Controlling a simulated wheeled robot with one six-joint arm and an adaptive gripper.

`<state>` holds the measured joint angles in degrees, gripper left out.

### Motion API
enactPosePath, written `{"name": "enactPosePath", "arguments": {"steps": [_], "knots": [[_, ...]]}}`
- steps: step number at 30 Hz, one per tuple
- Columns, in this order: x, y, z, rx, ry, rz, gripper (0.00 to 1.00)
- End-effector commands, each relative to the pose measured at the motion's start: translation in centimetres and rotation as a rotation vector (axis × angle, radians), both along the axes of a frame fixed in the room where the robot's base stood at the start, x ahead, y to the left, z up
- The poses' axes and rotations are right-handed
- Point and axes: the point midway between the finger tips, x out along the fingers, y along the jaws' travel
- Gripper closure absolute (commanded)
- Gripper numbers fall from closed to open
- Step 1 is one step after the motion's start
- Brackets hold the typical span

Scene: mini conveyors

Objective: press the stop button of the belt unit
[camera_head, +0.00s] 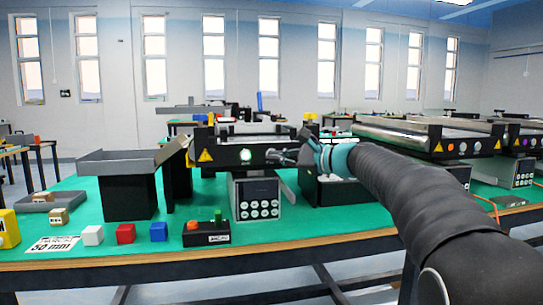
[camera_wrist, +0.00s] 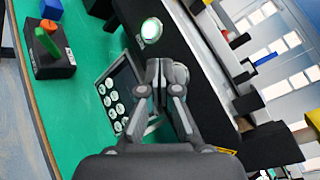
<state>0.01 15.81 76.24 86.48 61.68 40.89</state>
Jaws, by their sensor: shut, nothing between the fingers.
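The belt unit (camera_head: 222,156) stands on the green table with a dark front panel. A round, glowing pale-green button (camera_head: 245,155) is on that panel; it also shows in the wrist view (camera_wrist: 151,29). My gripper (camera_head: 283,157) is shut and empty, just right of the lit button in the head view. In the wrist view my closed fingertips (camera_wrist: 165,66) are below the lit button, apart from it in the picture. I cannot tell whether they touch the panel. Part of the panel is hidden behind my gripper, and no button there is readable as stop.
A grey control box (camera_head: 240,214) with several round white buttons sits below the panel. Another conveyor (camera_head: 415,146) stands right.

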Motion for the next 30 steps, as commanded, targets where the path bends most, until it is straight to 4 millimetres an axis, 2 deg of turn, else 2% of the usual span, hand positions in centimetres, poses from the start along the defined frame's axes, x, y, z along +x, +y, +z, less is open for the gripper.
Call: {"name": "enactPosePath", "arguments": {"steps": [19,30], "knots": [[0.03,0.0,0.0,0.0,0.0,0.0,1.0],[0.81,0.24,0.04,0.0,0.0,0.0,1.0]]}}
